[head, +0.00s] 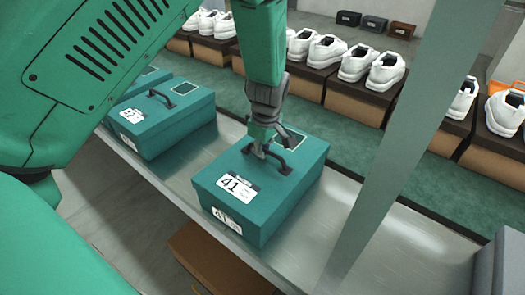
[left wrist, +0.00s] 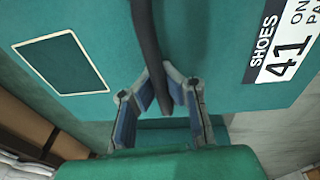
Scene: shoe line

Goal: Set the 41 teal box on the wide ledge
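The 41 teal box (head: 277,204) is at the middle of the head view, over the metal shelf. Its lid bears a white 41 label and a dark handle. My left gripper (head: 261,151) points down at this handle. In the left wrist view the fingers (left wrist: 160,95) lie close on both sides of the handle (left wrist: 147,38) and look shut on it. The lid (left wrist: 215,60) fills most of that view. I cannot tell whether the box's underside touches the shelf. Which surface is the wide ledge is not clear. My right gripper is out of view.
A second teal box (head: 165,122) stands left on the metal shelf (head: 400,240), with another behind it. A grey post (head: 395,150) rises right of the 41 box. A grey block (head: 502,265) is at far right. White shoes on brown boxes (head: 352,103) line the back.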

